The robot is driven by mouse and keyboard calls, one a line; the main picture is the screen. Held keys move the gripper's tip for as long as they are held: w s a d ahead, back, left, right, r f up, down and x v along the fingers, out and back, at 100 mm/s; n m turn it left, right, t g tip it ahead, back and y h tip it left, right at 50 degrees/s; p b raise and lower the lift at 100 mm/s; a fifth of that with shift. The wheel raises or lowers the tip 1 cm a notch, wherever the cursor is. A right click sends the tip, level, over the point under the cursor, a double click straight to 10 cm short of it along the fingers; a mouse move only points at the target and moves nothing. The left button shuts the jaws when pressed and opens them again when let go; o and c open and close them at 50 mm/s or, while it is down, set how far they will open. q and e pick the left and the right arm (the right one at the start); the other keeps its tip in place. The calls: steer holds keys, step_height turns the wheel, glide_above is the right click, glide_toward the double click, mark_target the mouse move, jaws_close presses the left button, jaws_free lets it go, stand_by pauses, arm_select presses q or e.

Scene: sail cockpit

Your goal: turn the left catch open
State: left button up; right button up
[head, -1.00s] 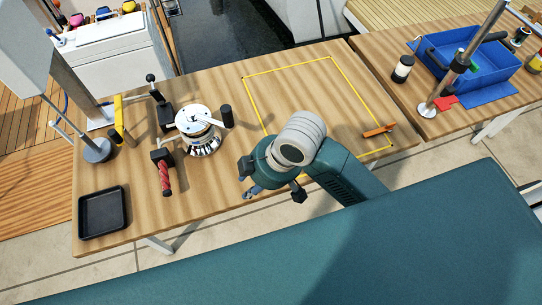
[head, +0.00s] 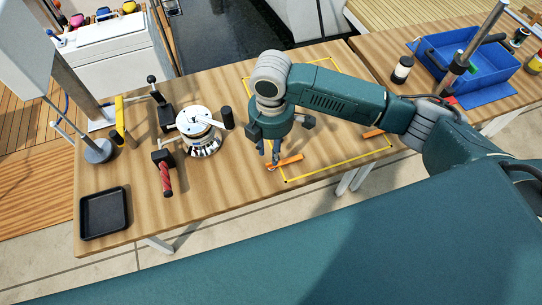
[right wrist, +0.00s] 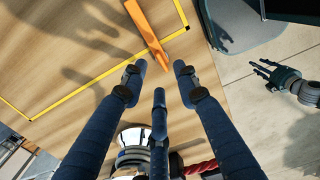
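The left catch (head: 288,162) is an orange bar lying across the yellow outline near its front-left corner in the head view. It also shows in the right wrist view (right wrist: 147,32), beyond the fingertips. A second orange catch (head: 373,133) at the right is partly hidden by my arm. My right gripper (head: 271,154) points down at the left end of the left catch. Its fingers (right wrist: 160,80) are spread with nothing between them; I cannot tell whether one touches the catch. My left gripper (right wrist: 270,73) shows only in the right wrist view, fingers apart, away from the table.
A silver winch (head: 198,128) with a black-knobbed handle and a red-gripped lever (head: 165,178) stand left of the right gripper. A black tray (head: 103,213) sits at the front left. A blue bin (head: 490,65) is at the back right. Bare wood lies in front of the winch.

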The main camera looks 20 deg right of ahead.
mark_target(285, 160)
step_height(285, 160, down, 5)
stand_by(0.3)
jaws_close()
